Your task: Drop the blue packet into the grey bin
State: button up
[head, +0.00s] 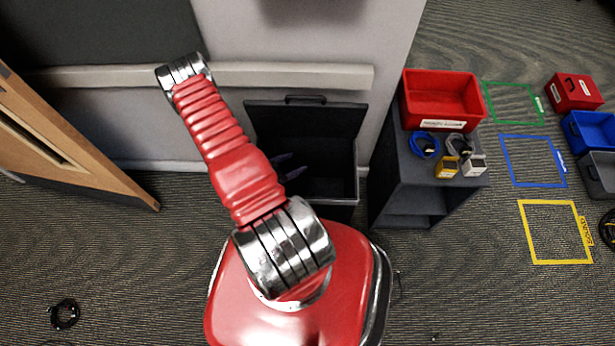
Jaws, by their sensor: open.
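A dark grey bin (331,189) with its lid (345,118) raised stands against the wall, behind my red arm. My gripper (291,165) shows as two dark fingers, apart from each other, over the bin's left part; the rest of it is hidden behind my arm. I see nothing between the fingers. I cannot make out a blue packet; the bin's inside is too dark to tell what lies there. A blue coiled cable (424,145) lies on top of the grey cabinet.
The grey cabinet (394,180) right of the bin carries a red tray (443,98), a yellow item (446,167) and a whitish item (474,165). Floor outlines and small red, blue and grey bins are at right. A wooden door (85,140) stands left; a black cable (65,313) lies on the floor.

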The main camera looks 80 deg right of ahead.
jog(key=shift+v, duration=2.85)
jog(key=shift+w, duration=0.1)
